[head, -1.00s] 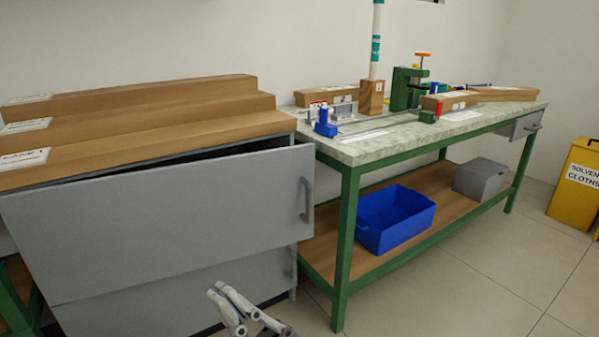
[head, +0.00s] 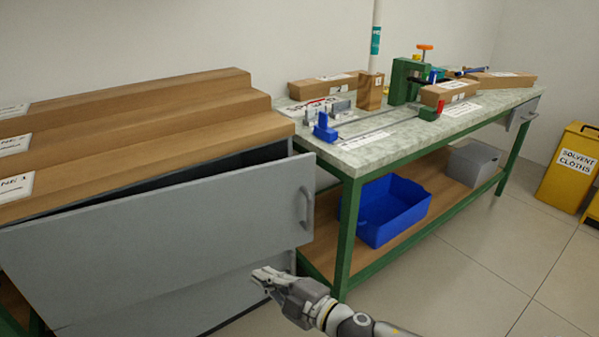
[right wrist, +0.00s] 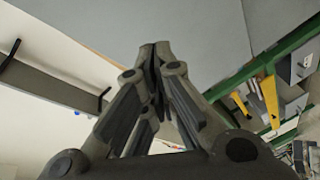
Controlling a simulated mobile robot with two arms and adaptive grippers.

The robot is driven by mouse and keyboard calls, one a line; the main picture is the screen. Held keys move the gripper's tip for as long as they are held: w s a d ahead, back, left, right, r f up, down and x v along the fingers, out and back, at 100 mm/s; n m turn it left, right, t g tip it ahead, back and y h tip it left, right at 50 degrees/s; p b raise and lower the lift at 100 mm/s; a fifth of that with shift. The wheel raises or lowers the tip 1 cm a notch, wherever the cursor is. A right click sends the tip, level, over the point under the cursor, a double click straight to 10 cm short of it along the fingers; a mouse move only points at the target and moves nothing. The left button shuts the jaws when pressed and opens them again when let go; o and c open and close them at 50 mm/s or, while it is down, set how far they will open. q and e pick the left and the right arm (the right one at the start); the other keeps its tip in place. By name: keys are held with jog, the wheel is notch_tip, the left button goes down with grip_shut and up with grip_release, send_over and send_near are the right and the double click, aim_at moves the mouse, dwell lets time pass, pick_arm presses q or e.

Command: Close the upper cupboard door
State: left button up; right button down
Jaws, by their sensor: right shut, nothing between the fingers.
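The upper cupboard door (head: 180,225) is a grey panel with a bar handle (head: 306,208) near its right edge. It stands partly open, with a dark gap along its top edge below the wooden top. My right gripper (head: 262,275) is shut and empty, in front of the cupboard, below the handle and close to the lower grey front (head: 190,300). I cannot tell whether it touches anything. In the right wrist view the shut fingertips (right wrist: 155,50) show against a grey panel (right wrist: 185,25). My left gripper is not in view.
Stepped wooden tops (head: 200,130) cover the cupboard. To the right stands a green-framed bench (head: 350,235) with a blue bin (head: 390,225) and a grey box (head: 473,165) on its lower shelf. A yellow solvent cloths bin (head: 568,170) is at far right. The floor (head: 450,280) in front is clear.

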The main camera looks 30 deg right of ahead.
jog(key=w+d+r+h+p, duration=0.1)
jog(key=w+d+h, duration=0.1)
jog(key=d, duration=0.3)
jog(key=w+d+r+h+p, duration=0.1)
jog(key=d+r+h, duration=0.1)
jog(key=d, duration=0.3)
jog(key=n+t+h+p, duration=0.1)
jog(key=t+h, duration=0.1)
jog(key=h, duration=0.1)
send_near(295, 181)
jog(key=w, duration=0.5)
jog(key=shift+w, duration=0.35)
jog(key=shift+w+d, duration=0.1)
jog(key=shift+w, duration=0.7)
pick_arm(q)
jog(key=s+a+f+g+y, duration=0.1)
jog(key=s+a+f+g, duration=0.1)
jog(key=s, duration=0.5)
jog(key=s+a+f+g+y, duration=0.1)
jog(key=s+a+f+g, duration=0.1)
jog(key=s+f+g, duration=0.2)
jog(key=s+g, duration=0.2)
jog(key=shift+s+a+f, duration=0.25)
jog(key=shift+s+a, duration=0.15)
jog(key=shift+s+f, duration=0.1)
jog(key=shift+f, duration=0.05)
